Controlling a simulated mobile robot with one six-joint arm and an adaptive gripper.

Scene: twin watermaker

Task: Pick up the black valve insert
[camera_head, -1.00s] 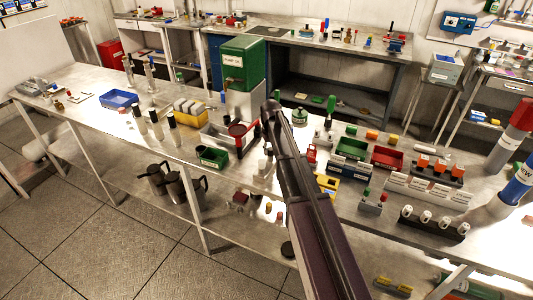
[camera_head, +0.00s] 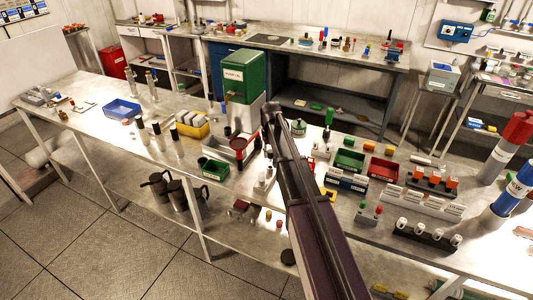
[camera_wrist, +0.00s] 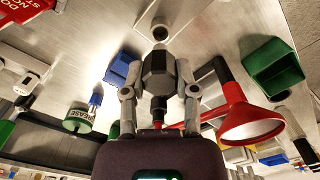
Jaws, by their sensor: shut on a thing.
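In the wrist view my gripper (camera_wrist: 159,72) has its two grey fingers closed on the sides of a dark, faceted piece, the black valve insert (camera_wrist: 157,68). A grey, round-ended stem sticks out beyond the insert, and a smaller dark part shows between the fingers nearer the palm. In the head view my dark arm reaches over the long metal bench, and its near links hide the grip.
A red funnel (camera_wrist: 245,118) and a green bin (camera_wrist: 274,67) show right of my gripper in the wrist view. A green tank (camera_head: 244,75) stands at the bench's back. A green tray (camera_head: 349,160) and a red tray (camera_head: 383,169) lie right of my arm.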

